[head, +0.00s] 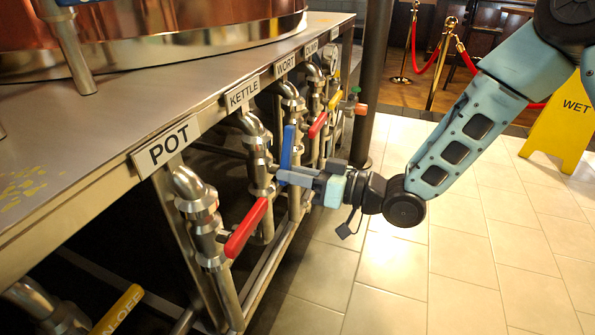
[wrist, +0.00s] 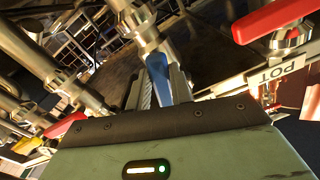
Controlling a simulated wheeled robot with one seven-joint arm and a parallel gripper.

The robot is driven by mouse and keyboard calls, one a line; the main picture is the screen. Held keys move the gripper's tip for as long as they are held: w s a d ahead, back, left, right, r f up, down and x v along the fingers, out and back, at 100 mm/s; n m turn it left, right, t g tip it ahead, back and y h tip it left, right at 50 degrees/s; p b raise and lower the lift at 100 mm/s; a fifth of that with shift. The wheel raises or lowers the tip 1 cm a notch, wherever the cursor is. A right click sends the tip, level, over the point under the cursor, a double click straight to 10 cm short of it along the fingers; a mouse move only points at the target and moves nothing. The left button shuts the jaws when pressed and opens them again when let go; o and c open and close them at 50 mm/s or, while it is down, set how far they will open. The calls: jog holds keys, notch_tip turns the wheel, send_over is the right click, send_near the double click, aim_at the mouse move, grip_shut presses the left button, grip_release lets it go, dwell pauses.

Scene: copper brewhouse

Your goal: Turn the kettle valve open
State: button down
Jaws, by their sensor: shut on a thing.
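The KETTLE sign (head: 243,93) is on the table's edge, above a steel pipe with a blue-handled valve. The blue handle (head: 287,146) points up, its upper part standing clear above my gripper (head: 284,178). My gripper is shut on the blue handle, low on it near the valve body. In the wrist view the blue handle (wrist: 157,70) shows between the two fingers of my gripper (wrist: 159,88), with the steel pipe (wrist: 140,25) beyond. The fingers hide part of the handle and the valve stem.
The red POT handle (head: 246,229) sticks out nearby at lower left, under the POT sign (head: 168,145). Another red handle (head: 317,125) is just beyond, under the WORT sign (head: 286,64). A yellow wet-floor sign (head: 562,125) stands at right. The tiled floor (head: 470,260) is clear.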

jog(key=shift+f+n+b, duration=0.3)
jog(key=shift+n+b, duration=0.2)
jog(key=shift+n, duration=0.4)
jog(key=c, duration=1.7)
grip_release()
jog(key=shift+r+n+b, duration=0.1)
jog(key=shift+n+b, duration=0.2)
jog(key=shift+n, duration=0.3)
jog(key=o, duration=0.3)
jog(key=shift+r+p, duration=0.2)
jog(key=shift+p, duration=0.1)
jog(key=shift+d, duration=0.1)
jog(key=shift+p+v, duration=0.45)
jog(key=shift+v, duration=2.5)
